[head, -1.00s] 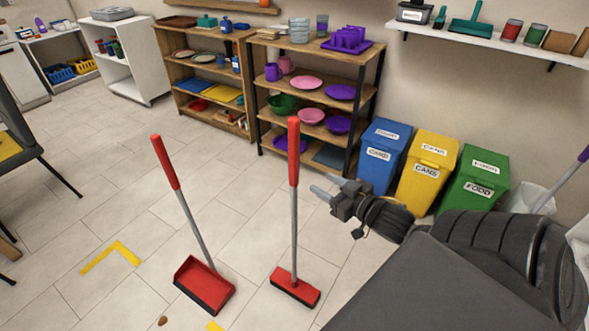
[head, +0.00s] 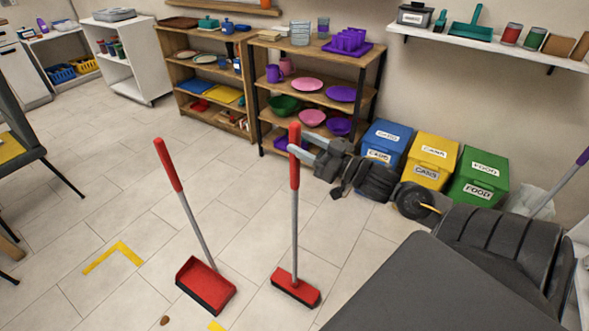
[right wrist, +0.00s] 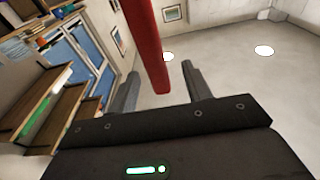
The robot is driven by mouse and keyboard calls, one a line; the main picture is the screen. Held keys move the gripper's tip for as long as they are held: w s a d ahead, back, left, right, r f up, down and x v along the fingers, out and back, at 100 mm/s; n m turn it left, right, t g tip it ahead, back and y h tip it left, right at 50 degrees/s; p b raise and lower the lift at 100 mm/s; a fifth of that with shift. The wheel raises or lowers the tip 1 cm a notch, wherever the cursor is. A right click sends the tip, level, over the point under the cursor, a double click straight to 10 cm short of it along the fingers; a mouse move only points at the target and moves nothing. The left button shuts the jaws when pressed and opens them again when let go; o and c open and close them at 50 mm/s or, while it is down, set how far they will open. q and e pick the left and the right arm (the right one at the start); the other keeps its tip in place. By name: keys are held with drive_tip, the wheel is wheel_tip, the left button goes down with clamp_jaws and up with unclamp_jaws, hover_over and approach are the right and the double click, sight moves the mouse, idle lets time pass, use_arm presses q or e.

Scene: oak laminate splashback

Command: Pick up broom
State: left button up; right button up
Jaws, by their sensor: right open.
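The broom stands upright on the tiled floor, with a red grip (head: 294,172), a grey pole and a red brush head (head: 295,287) with dark bristles. My right gripper (head: 297,143) is open at the upper part of the red grip, reaching in from the right. In the right wrist view the red grip (right wrist: 147,45) shows between the two open fingers (right wrist: 158,84), apart from both in the picture. Whether a finger touches it, I cannot tell. My left gripper is not in view.
A red long-handled dustpan (head: 205,284) stands left of the broom. Shelves (head: 318,97) with dishes stand behind. Blue (head: 388,138), yellow (head: 431,160) and green (head: 479,177) bins stand behind my right arm. The floor left of the dustpan is mostly clear.

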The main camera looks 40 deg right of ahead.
sight(289, 133)
drive_tip(key=shift+w, duration=0.15)
drive_tip(key=x, duration=0.4)
drive_tip(key=shift+d+r, duration=0.2)
drive_tip(key=shift+w+a, duration=0.15)
drive_tip(key=shift+w, duration=0.3)
clamp_jaws()
idle(0.9)
drive_tip(key=shift+r, duration=0.15)
